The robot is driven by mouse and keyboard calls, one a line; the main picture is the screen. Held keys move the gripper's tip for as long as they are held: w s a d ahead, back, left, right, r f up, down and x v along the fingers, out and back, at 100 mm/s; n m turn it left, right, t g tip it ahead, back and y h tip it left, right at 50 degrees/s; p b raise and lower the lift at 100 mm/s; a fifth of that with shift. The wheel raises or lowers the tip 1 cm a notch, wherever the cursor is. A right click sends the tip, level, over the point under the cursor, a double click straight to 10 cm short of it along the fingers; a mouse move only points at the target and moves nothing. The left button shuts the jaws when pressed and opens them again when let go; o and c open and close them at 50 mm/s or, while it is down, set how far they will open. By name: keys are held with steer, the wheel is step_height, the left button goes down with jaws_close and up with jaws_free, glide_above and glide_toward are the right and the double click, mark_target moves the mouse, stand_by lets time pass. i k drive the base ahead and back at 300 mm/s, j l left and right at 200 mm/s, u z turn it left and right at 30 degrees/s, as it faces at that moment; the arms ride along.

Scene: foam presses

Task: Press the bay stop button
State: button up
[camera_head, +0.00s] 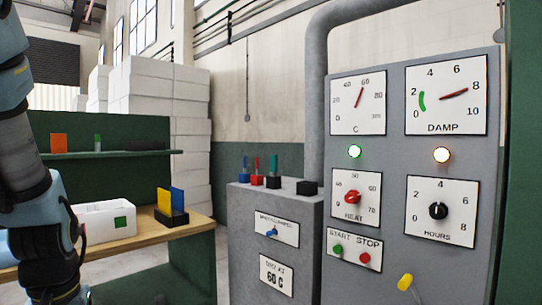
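The red stop button (365,257) sits on a white plate (354,250) marked START STOP, low on the grey control panel (400,160). A green start button (338,248) is to its left on the same plate. Nothing covers the red button. My arm shows along the left edge, well away from the panel. My gripper is not in view.
Above the plate are a red HEAT knob (352,197) and a black HOURS knob (438,211). A yellow-tipped lever (405,282) sticks out at lower right. A grey cabinet (275,240) stands left of the panel. A wooden bench (120,240) is further left.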

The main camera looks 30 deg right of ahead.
mark_target(365, 259)
steer(key=z, duration=1.5)
